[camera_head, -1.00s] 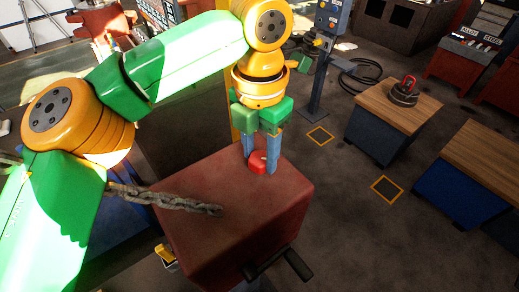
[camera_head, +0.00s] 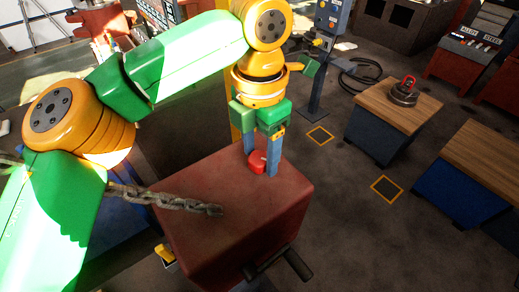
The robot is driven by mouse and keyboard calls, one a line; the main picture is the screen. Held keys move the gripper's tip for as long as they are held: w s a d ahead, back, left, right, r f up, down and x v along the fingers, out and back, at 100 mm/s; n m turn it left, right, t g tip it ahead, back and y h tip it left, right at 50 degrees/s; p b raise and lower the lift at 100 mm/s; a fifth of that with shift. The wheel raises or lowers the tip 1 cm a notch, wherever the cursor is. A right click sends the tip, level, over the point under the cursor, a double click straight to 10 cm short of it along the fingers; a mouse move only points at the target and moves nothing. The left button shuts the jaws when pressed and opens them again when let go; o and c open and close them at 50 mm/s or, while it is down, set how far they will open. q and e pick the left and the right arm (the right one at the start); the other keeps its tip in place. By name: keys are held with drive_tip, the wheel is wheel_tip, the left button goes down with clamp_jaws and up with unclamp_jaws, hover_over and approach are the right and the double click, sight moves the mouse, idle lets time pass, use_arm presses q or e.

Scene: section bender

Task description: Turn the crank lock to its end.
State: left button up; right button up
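A small round red knob (camera_head: 257,162) sits on top of a dark red box-shaped housing (camera_head: 205,190), near its back edge. I take this knob to be the crank lock. My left gripper (camera_head: 261,160) points down with its two blue fingers on opposite sides of the knob. The knob fills most of the gap, and the fingers appear shut on it; the exact contact is partly hidden. A dark crank handle (camera_head: 292,264) sticks out from the housing's front right. My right gripper is not in view.
A chain (camera_head: 170,201) reaches across the left of the housing top. A blue post with a control box (camera_head: 327,18) stands behind. Wood-topped cabinets (camera_head: 402,100) stand at the right, one carrying a dark round object with a red handle (camera_head: 404,92). The floor between is clear.

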sight(260, 157)
use_arm(q)
drive_tip(key=shift+o, duration=0.6)
wheel_tip(260, 157, up, 7)
drive_tip(key=shift+d+r, duration=0.1)
idle(0.3)
